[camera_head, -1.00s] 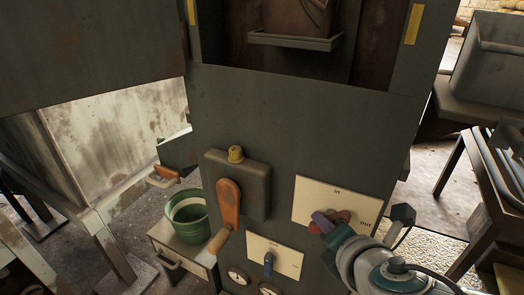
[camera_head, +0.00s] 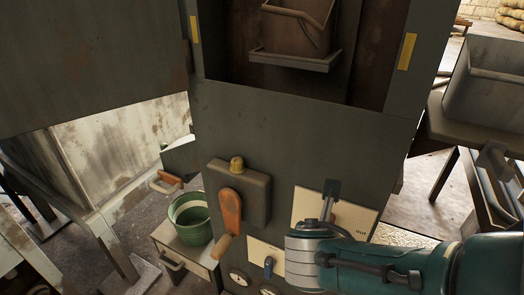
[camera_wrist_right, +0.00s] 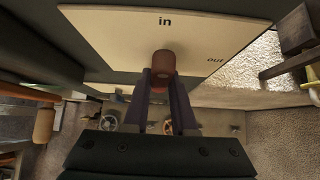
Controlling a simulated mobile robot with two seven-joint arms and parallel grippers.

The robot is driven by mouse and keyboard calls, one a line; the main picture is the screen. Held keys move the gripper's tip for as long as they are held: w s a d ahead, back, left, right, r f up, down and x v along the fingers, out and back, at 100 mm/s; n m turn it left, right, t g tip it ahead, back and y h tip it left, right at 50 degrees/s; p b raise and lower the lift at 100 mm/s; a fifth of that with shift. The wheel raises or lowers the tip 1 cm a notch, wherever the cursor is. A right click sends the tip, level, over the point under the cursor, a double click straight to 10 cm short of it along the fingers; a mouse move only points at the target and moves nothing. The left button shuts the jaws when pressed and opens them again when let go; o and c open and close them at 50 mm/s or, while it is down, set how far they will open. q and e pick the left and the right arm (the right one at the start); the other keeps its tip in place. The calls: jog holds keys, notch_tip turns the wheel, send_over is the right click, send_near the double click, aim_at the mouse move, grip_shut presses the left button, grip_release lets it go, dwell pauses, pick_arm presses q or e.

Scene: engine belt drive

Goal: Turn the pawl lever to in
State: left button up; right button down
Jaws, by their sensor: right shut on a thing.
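The pawl lever (camera_wrist_right: 163,63) is a rounded red handle in the right wrist view, in front of a cream plate (camera_wrist_right: 115,28). The plate has "in" at its top and "out" at its right; it also shows in the head view (camera_head: 358,217). My right gripper (camera_wrist_right: 163,82) is shut on the lever, one dark finger on each side. The lever's end is below the word "in", and its pivot is hidden. In the head view my right wrist covers the lever. My left gripper is not in view.
An orange crank handle (camera_head: 230,212) on a grey box sits left of the plate. A smaller plate (camera_head: 258,252) with a blue knob (camera_head: 268,266) and gauges are low on the panel. A green bucket (camera_head: 190,217) stands on a cabinet at the left.

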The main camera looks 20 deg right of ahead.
dwell(0.5)
jog(key=c, duration=0.7)
grip_release()
jog(key=p+v, duration=0.8)
jog(key=v, duration=0.2)
jog(key=shift+w, duration=0.15)
